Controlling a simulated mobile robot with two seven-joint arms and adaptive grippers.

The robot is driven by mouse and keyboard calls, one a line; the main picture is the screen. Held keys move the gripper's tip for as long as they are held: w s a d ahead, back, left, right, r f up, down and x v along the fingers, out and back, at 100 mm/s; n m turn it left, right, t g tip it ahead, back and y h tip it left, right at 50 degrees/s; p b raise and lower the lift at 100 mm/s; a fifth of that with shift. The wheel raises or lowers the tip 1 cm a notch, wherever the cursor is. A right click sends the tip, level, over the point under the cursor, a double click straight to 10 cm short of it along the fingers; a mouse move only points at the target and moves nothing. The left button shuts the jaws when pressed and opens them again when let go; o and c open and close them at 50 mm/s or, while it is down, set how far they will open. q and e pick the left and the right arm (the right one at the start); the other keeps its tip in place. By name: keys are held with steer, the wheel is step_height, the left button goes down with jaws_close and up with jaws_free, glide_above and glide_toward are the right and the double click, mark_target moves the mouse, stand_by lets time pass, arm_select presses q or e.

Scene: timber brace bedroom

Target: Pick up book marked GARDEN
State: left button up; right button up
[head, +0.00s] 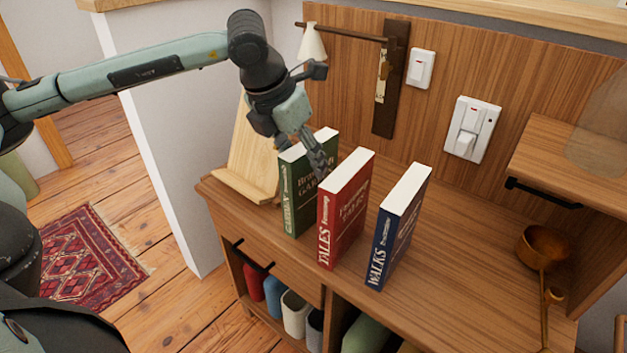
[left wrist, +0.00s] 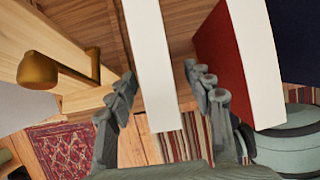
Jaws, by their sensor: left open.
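The green book marked GARDEN (head: 299,200) stands upright on the wooden desk top, leftmost of three books. My left gripper (head: 318,162) is open above its top edge, with a fingertip showing near the green cover's right side. In the left wrist view, the white page edge of the GARDEN book (left wrist: 152,65) lies between the two open fingers of my left gripper (left wrist: 163,95). The fingers look apart from it. My right gripper is not in view.
The red TALES book (head: 343,215) stands close to the right, then the blue WALKS book (head: 396,232). A wooden stand (head: 248,165) is close on the left. A lamp (head: 313,43) hangs behind.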

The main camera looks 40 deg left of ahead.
mark_target(310, 173)
arm_select(q)
steer(key=x, duration=0.5)
steer(key=shift+p, duration=0.3)
steer(key=shift+f, duration=0.1)
steer(key=c, duration=0.4)
jaws_close()
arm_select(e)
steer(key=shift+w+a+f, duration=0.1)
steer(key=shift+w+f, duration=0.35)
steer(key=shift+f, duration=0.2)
arm_select(q)
steer(key=shift+w, duration=0.1)
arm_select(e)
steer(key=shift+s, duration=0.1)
